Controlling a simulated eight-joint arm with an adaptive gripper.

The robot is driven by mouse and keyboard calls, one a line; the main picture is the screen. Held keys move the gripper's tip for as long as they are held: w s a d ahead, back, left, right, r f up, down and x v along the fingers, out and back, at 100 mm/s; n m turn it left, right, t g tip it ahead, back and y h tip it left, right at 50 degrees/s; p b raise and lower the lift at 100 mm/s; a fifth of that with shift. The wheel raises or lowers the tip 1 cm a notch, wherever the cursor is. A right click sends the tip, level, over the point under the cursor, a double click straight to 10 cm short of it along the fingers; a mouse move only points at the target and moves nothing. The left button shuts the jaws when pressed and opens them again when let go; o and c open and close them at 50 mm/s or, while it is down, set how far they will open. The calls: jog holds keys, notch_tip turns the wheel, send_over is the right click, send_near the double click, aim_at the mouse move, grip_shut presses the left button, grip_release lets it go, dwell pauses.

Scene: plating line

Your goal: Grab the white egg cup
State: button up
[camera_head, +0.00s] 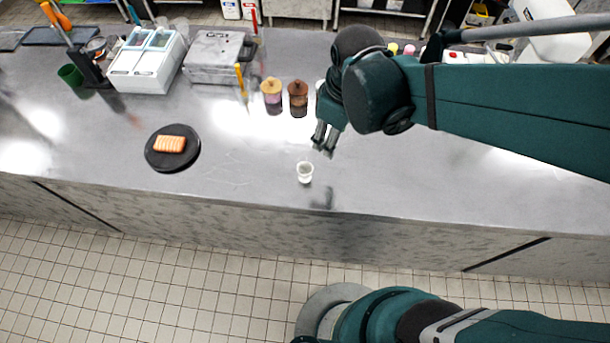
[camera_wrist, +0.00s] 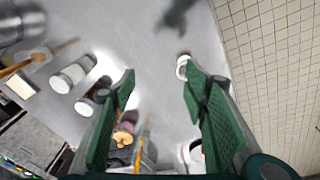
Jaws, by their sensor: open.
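The white egg cup (camera_head: 304,173) stands upright on the grey counter, near its front edge. My gripper (camera_head: 325,138) is above the counter, up and slightly right of the cup in the head view, with its fingers pointing down. The fingers are apart and empty. In the wrist view, the egg cup (camera_wrist: 182,67) shows just beside the tip of the right finger, partly covered by it. The space between the fingertips (camera_wrist: 160,78) shows only bare counter. The cup and the fingers do not appear to touch.
A black plate (camera_head: 155,160) with an orange food piece (camera_head: 170,144) lies left of the cup. White containers (camera_head: 147,62) stand at the back left. The counter around the cup is clear.

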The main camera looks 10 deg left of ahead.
aim_at(305, 171)
jog(key=a+f+n, duration=0.1)
jog(key=a+f, duration=0.1)
jog(key=s+a+f+n+g+b, duration=0.1)
jog(key=a+f, duration=0.1)
jog(key=f, duration=0.1)
jog(key=a+f+n+b, duration=0.1)
jog(key=a+f, duration=0.1)
jog(key=f, duration=0.1)
jog(key=shift+s+a+f+n+g+h, duration=0.2)
jog(key=shift+s+a+n+g+h, duration=0.1)
jog(key=shift+s+a+n+h, duration=0.1)
jog(key=shift+f+b, duration=0.4)
jog(key=shift+f, duration=0.85)
jog(key=shift+f, duration=0.1)
jog(key=shift+s+a+f+b, duration=0.1)
jog(key=shift+f+b, duration=0.1)
jog(key=shift+f, duration=1.05)
jog(key=shift+s+f+b, duration=0.1)
jog(key=shift+f+b, duration=0.1)
jog(key=shift+f, duration=1.05)
jog(key=shift+c, duration=0.3)
jog(key=c, duration=1)
